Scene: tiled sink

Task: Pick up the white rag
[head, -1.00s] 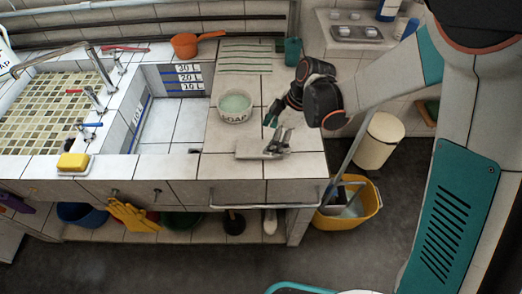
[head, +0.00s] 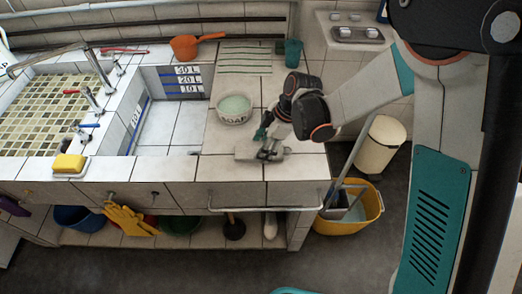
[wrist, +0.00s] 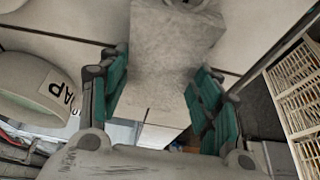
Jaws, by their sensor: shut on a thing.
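The white rag (head: 246,153) looks pale grey and lies at the front of the tiled counter, below the soap bowl. My gripper (head: 266,148) points down onto it and is shut on it. In the wrist view the rag (wrist: 165,50) runs between the two teal fingers of my gripper (wrist: 160,95), its lower part narrowing between them. In the head view the gripper hides part of the rag. The rag appears still at counter height; I cannot tell whether it is lifted.
The soap bowl (head: 234,110) stands just behind the rag and also shows at left in the wrist view (wrist: 35,85). A striped cloth (head: 246,59), an orange pot (head: 184,47) and a teal cup (head: 293,53) are farther back. A yellow bucket (head: 352,214) stands on the floor at right.

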